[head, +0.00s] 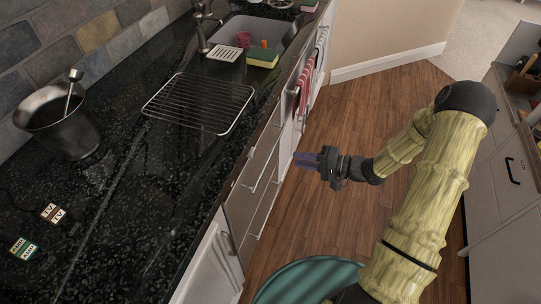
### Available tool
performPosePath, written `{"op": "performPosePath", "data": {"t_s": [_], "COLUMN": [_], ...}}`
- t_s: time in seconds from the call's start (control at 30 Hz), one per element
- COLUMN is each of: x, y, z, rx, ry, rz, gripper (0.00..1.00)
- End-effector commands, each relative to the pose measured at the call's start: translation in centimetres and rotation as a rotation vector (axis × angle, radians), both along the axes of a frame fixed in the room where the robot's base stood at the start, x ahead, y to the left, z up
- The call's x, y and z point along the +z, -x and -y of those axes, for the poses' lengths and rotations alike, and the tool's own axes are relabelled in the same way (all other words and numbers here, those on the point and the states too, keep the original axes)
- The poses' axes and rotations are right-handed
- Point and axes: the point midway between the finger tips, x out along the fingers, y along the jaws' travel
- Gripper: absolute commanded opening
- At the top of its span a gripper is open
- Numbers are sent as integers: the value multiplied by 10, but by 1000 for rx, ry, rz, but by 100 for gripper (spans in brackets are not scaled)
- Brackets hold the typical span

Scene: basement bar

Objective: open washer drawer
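Under the dark counter, a steel-grey drawer front (249,172) with long bar handles faces the floor aisle; I take it for the washer drawer. One bar handle (266,166) sits high on it and another (266,212) lower down. The fronts look flush with the cabinets, seen at a steep angle.
A red striped towel (304,84) hangs farther along the cabinets. A wire rack (200,103) and a metal bucket (58,121) stand on the counter (110,215). Cabinets (500,170) bound the right side.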

Motion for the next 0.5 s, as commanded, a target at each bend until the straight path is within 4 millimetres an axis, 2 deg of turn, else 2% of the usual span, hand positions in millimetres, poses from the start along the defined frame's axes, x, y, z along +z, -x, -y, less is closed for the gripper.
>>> {"op": "performPosePath", "data": {"t_s": [0.1,0.5], "x": [-5,-19], "y": [-7,-30], "z": [-21,-83], "rx": [4,1], "ry": [-1,0], "rz": [0,1], "gripper": [25,25]}}
